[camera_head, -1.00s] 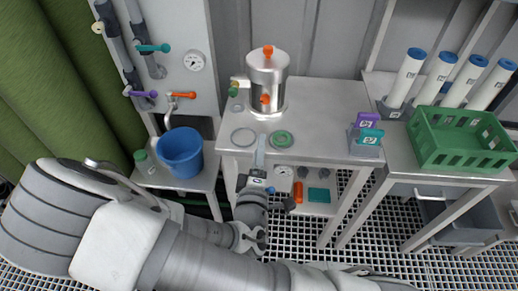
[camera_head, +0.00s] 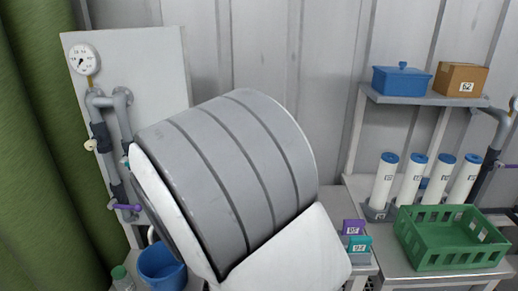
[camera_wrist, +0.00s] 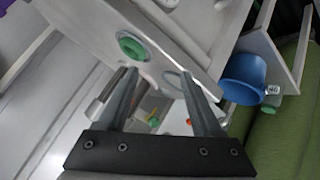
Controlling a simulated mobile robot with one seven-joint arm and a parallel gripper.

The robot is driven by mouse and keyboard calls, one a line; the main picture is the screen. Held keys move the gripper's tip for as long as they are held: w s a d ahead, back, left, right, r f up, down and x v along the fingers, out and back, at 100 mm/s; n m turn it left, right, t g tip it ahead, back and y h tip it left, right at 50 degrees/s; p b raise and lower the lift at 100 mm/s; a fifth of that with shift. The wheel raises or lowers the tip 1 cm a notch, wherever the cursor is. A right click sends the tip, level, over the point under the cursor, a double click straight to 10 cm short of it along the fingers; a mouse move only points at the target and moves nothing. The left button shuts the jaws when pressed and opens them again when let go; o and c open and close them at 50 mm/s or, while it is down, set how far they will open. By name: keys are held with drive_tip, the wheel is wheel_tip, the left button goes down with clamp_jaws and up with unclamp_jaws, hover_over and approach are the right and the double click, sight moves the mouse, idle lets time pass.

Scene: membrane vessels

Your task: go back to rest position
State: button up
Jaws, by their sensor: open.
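My gripper (camera_wrist: 160,88) shows in the wrist view, its two fingers spread apart with nothing between them. Beyond the fingers is the edge of the metal table, with a green ring (camera_wrist: 132,47) on its top. In the head view my gripper is out of sight. My own large grey and white arm link fills the middle of that view and hides the metal vessel and most of the table.
A blue bucket (camera_head: 161,267) stands at lower left, also in the wrist view (camera_wrist: 248,78). At right are a green crate (camera_head: 452,262), several white tubes with blue caps (camera_head: 411,178), and purple (camera_head: 353,227) and teal (camera_head: 359,244) blocks. A shelf holds a blue box (camera_head: 401,82) and cardboard box (camera_head: 460,79).

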drive_tip(key=s+d+r+m+g+y, duration=0.2)
drive_tip(key=r, duration=0.5)
drive_tip(key=s+d+r+m+g+y, duration=0.1)
drive_tip(key=d+r+m+y, duration=0.1)
drive_tip(key=r, duration=0.6)
drive_tip(key=s+d+r+m+g+h+p, duration=0.1)
drive_tip(key=s+d+r+m+h, duration=0.1)
drive_tip(key=s+d+r, duration=0.7)
drive_tip(key=s+d+h, duration=0.1)
drive_tip(key=s+d, duration=0.2)
drive_tip(key=s, duration=0.1)
drive_tip(key=shift+r+m, duration=0.15)
drive_tip(key=shift+m, duration=0.15)
drive_tip(key=shift+w, duration=0.1)
